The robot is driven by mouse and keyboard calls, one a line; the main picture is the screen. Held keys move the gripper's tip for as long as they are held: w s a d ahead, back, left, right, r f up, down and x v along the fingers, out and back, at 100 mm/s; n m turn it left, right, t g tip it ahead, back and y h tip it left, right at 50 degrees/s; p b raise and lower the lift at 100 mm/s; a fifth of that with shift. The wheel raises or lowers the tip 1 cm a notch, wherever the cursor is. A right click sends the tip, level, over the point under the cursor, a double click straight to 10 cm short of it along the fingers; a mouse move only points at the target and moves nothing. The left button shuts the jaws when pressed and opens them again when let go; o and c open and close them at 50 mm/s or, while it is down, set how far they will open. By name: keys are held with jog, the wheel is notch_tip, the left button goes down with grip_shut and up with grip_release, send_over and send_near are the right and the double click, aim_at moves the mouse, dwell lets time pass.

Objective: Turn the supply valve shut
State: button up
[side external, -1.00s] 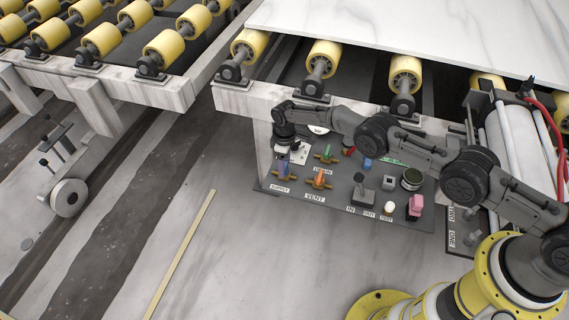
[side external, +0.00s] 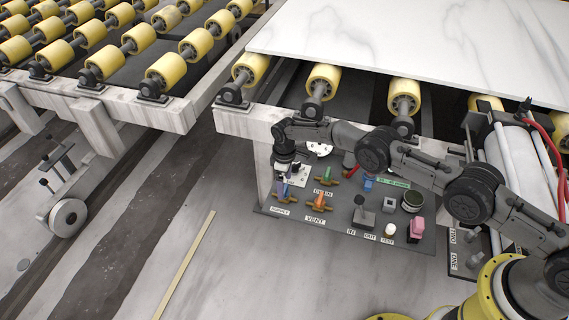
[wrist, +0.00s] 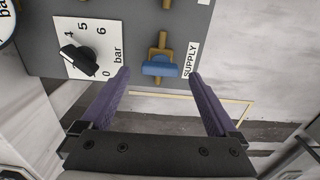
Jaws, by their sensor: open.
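The supply valve has a blue handle (wrist: 160,67) on a brass pipe, beside the SUPPLY label, in the wrist view. The handle appears to lie across the pipe. My gripper (wrist: 159,74) is open, with one purple finger on each side of the valve and gaps between fingers and handle. I cannot tell whether the fingertips are at handle height.
A black dial knob (wrist: 80,58) sits close to the left finger. On the panel are an orange vent valve (side external: 319,201), a green drain valve (side external: 326,174), a black lever (side external: 361,206) and a pink switch (side external: 416,228). Rollers and a white slab (side external: 430,45) stand behind.

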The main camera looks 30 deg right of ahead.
aim_at(285, 189)
notch_tip(285, 189, up, 12)
dwell(0.4)
jog(key=shift+f, duration=0.1)
